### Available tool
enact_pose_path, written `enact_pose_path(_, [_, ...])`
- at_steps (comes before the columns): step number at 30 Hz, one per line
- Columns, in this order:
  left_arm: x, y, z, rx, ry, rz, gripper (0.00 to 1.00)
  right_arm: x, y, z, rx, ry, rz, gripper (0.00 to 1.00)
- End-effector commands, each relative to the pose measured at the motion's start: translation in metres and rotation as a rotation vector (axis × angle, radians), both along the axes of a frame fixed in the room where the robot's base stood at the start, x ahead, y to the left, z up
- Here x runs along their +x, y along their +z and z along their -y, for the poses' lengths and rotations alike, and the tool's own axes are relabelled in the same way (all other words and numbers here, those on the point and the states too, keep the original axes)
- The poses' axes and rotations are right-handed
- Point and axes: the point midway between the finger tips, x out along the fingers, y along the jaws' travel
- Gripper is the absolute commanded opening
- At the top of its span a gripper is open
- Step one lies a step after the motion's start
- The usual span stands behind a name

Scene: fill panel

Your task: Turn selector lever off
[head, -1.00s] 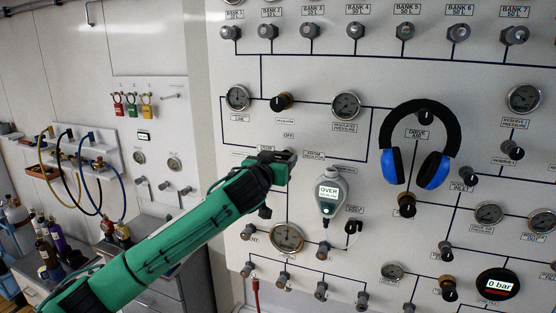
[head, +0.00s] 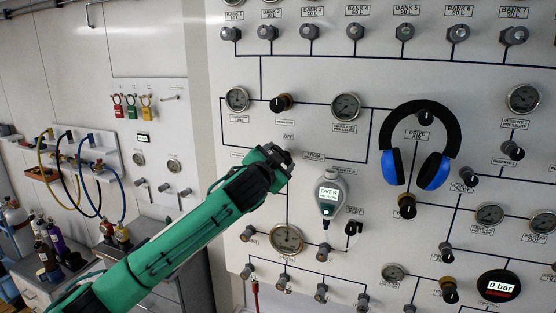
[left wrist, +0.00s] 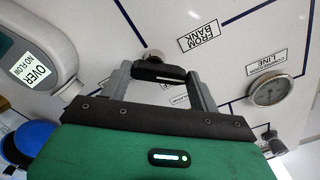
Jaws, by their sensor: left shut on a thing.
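The selector lever (left wrist: 160,73) is a black handle with a white line, beside a round metal piece on the white panel. In the left wrist view it lies between the two grey fingers of my left gripper (left wrist: 160,84), which is shut on it. In the head view my left gripper (head: 284,158) is at the panel below the OFF label (head: 288,137) and hides the lever. The FROM REGULATOR label (head: 314,156) is just to its right. The FROM BANK label (left wrist: 205,35) shows in the left wrist view. My right gripper is not in view.
A grey hanging meter reading OVER (head: 329,195) is close to the right of the gripper. Blue and black headphones (head: 434,170) hang farther right. Gauges such as the regulated pressure gauge (head: 345,106) and several knobs surround the spot.

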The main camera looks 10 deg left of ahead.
Motion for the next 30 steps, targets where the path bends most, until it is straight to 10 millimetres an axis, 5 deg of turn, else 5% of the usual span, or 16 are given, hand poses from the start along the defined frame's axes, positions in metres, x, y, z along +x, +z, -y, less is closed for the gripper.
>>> enact_pose_path(30, [-0.0016, 0.0018, 0.0058, 0.789, -0.002, 0.21, 0.39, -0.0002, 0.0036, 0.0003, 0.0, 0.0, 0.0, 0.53])
